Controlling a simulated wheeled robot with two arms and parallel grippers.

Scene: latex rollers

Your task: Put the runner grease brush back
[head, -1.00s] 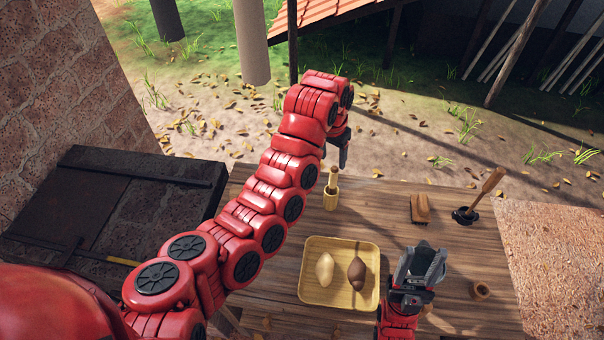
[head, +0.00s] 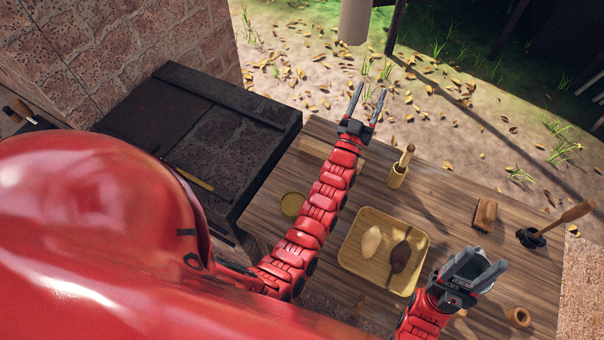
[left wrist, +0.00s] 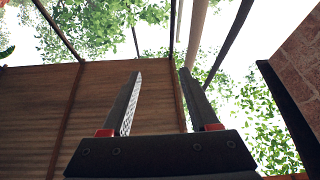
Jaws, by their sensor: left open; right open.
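A brush-like stick with a wooden handle (head: 407,155) stands tilted in a small wooden cup (head: 397,178) near the table's far edge; its lower end is hidden inside. My left gripper (head: 369,94) is open and empty, left of the cup and apart from it, fingers pointing away. In the left wrist view its two fingers (left wrist: 165,100) are spread with nothing between them. My right gripper (head: 478,268) is open and empty over the front right of the table, beside the tray.
A yellow tray (head: 350,258) holds a pale and a brown lump. A round yellow lid-like disc (head: 292,204) lies left of it. A wooden block (head: 485,214), a black dish (head: 530,238) with a handled tool, and a wooden ring (head: 518,317) are at right. A dark chest (head: 205,125) stands left.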

